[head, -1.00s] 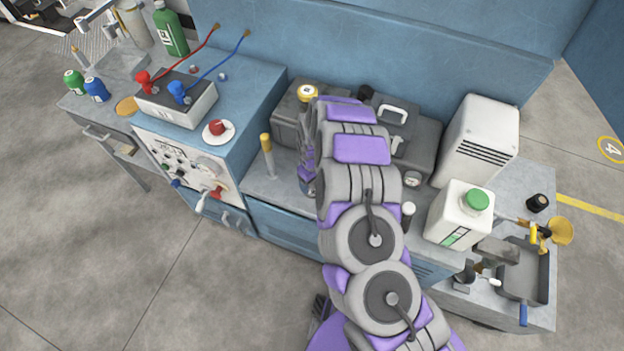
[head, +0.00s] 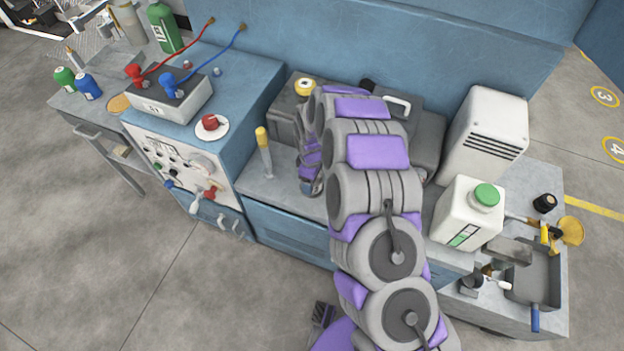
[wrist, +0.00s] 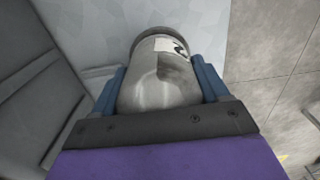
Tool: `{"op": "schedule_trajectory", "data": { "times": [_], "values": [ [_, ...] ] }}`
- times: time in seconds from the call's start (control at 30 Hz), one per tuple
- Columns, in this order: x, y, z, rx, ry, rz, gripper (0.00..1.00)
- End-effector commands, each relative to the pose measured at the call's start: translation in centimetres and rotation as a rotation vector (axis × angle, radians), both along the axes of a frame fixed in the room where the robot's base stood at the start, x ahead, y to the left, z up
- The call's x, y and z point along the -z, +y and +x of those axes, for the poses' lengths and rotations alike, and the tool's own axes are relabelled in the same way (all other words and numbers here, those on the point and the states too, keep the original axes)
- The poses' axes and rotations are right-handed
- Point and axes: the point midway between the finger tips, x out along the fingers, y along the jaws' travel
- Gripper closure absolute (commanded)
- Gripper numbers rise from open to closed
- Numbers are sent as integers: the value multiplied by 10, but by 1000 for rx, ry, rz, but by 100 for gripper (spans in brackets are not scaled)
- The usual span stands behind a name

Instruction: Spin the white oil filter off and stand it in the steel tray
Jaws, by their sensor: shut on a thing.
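My gripper (wrist: 160,72) is shut on a pale grey-white cylinder, which looks like the white oil filter (wrist: 160,92). A blue finger lies along each side of it. The filter has a dark rim at its far end and a white label with a dark mark. I cannot tell whether it is still joined to anything. In the head view my gripper (head: 309,187) is low over the bench beside the grey housing, and my arm mostly hides the filter there. A grey tray-like piece (head: 106,64) on the far left bench may be the steel tray.
A yellow-topped post (head: 264,150) stands just left of my gripper. A white jug (head: 466,222) with a green cap and a white vented box (head: 486,135) stand to the right. A grey pan (head: 536,272) with a blue handle lies at the right end.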

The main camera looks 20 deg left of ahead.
Motion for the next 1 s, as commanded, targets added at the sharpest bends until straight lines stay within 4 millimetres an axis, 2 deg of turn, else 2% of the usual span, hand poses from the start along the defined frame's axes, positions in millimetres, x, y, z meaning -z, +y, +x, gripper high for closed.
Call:
{"op": "schedule_trajectory", "data": {
  "times": [0.23,0.5,0.6,1.0],
  "values": [
    [0,2,2,-44,-7,6,68],
    [1,3,3,-357,-11,6,68],
    [-1,3,3,-426,-10,5,68],
    [-1,3,4,-478,-10,5,68]
  ]
}}
